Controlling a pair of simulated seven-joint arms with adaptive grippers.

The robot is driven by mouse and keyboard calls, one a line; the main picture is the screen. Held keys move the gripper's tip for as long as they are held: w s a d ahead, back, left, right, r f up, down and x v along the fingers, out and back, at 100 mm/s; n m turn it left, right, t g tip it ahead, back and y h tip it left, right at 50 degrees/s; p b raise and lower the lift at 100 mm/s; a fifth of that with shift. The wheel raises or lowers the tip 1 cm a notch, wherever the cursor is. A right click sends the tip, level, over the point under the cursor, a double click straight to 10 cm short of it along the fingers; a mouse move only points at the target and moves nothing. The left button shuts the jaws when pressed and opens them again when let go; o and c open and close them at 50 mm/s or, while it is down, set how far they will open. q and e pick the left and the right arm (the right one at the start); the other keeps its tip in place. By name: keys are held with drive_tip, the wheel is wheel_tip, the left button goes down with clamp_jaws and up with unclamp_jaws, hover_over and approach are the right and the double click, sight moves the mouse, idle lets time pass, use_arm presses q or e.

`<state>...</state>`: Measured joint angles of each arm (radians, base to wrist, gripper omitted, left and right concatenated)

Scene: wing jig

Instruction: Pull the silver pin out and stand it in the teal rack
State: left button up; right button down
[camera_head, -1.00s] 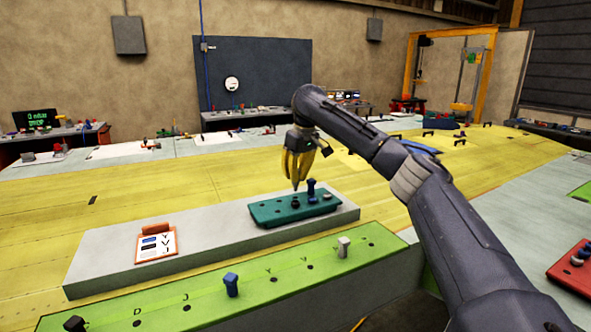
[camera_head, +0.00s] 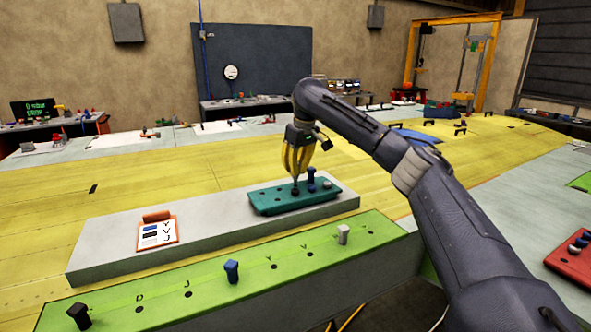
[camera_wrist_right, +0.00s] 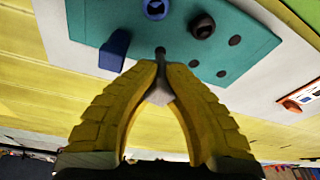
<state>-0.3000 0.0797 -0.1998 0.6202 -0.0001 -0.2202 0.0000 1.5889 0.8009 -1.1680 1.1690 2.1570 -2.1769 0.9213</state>
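The teal rack (camera_head: 262,207) lies on a long grey block and holds a dark blue pin (camera_head: 311,180), a black pin (camera_head: 295,191) and a pale round-topped piece. My right gripper (camera_head: 296,174) points down just above it. In the right wrist view its yellow fingers (camera_wrist_right: 160,66) are closed together around a small grey piece (camera_wrist_right: 161,94), which looks like the silver pin's head. A dark shank seems to run from the fingertips to a rack hole; whether it has entered is unclear. My left gripper is not in view.
A green strip (camera_head: 190,300) in front carries a black pin (camera_head: 79,316), a blue pin (camera_head: 231,271) and a pale grey pin (camera_head: 343,234) beside open holes. An orange-framed card (camera_head: 157,234) lies on the block's left. A red rack (camera_head: 572,262) stands at right.

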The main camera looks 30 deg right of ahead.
drive_tip(key=shift+f, duration=0.4)
drive_tip(key=shift+s+x, duration=0.2)
drive_tip(key=shift+x, duration=0.85)
drive_tip(key=c, duration=1.5)
unclamp_jaws()
drive_tip(key=shift+o, duration=0.2)
drive_tip(key=v, duration=1.2)
drive_tip(key=w+v, duration=0.1)
drive_tip(key=v, duration=0.6)
drive_tip(key=shift+w, duration=0.25)
drive_tip(key=shift+a+r, duration=0.1)
drive_tip(key=shift+a, duration=0.05)
